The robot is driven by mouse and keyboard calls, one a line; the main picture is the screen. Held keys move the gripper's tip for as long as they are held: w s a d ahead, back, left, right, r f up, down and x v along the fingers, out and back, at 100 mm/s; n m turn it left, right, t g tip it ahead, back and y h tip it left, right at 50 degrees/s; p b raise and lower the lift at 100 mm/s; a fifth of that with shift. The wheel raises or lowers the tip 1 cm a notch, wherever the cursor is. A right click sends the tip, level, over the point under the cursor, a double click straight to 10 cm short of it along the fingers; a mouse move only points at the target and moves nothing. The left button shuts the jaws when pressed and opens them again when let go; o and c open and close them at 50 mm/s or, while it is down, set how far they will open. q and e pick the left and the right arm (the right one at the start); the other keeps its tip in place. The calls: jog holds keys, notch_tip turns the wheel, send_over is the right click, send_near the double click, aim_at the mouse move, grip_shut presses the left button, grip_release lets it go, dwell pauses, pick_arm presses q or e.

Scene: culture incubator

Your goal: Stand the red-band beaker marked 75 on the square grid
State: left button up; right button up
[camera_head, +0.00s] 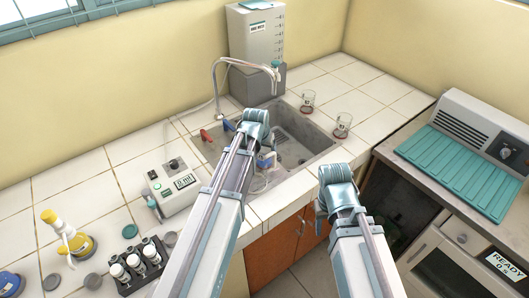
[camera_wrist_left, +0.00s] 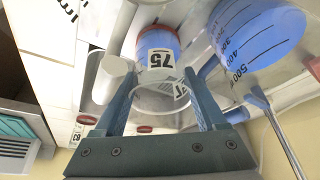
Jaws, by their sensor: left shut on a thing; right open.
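The red-band beaker marked 75 (camera_wrist_left: 158,60) is clear glass and shows between the fingers of my left gripper (camera_wrist_left: 160,108) in the left wrist view. That gripper is shut on it. In the head view my left gripper (camera_head: 265,158) is over the sink, and its wrist mostly hides the beaker. My right gripper (camera_head: 336,192) is open and empty in front of the counter edge. Two clear beakers with red marks, one farther (camera_head: 308,102) and one nearer (camera_head: 343,125), stand on the tiles right of the sink. I cannot clearly make out a square grid.
The sink (camera_head: 325,143) has a curved tap (camera_head: 222,66). A graduated container (camera_head: 256,38) stands behind it. A teal ribbed mat (camera_head: 470,172) lies on the appliance at right. A control box (camera_head: 172,185), tube rack (camera_head: 140,268) and yellow-topped bottle (camera_head: 70,236) occupy the left counter.

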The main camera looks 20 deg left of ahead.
pick_arm(q)
jog(key=shift+r, duration=0.25)
pick_arm(e)
jog(key=shift+r, duration=0.25)
pick_arm(q)
notch_tip(320, 180, up, 17)
jog(key=p, duration=1.8)
jog(key=shift+r, duration=0.2)
pick_arm(e)
notch_tip(320, 180, up, 18)
jog(key=shift+f, duration=0.25)
pick_arm(q)
jog(key=shift+a, duration=0.1)
pick_arm(e)
jog(key=shift+s+a, duration=0.1)
